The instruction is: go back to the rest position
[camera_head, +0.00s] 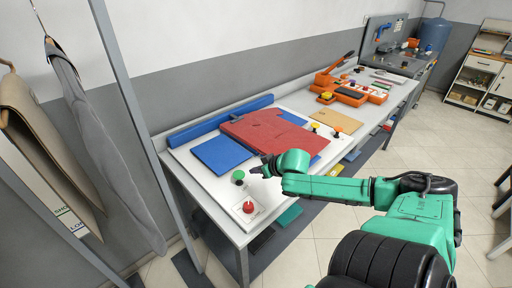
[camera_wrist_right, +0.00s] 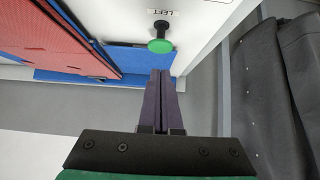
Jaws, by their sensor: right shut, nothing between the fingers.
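My right gripper (camera_head: 254,171) reaches in from the right in the head view, over the near left end of the white worktable (camera_head: 214,204). In the right wrist view my right gripper (camera_wrist_right: 161,74) has its two dark fingers pressed together, with nothing between them. The green button (camera_head: 238,175) is just left of the fingertips in the head view. In the right wrist view the green button (camera_wrist_right: 160,46) stands beyond the fingertips, near a "LEFT" label (camera_wrist_right: 163,12). Whether the fingers touch it is hard to tell; a small gap seems to show. My left gripper is in neither view.
A red garment (camera_head: 268,133) lies over blue panels (camera_head: 221,153) on the table. A red knob (camera_head: 249,207) sits at the near corner. Grey and tan garments (camera_head: 105,155) hang at the left by a metal post (camera_head: 136,115). Tiled floor (camera_head: 400,155) is open at the right.

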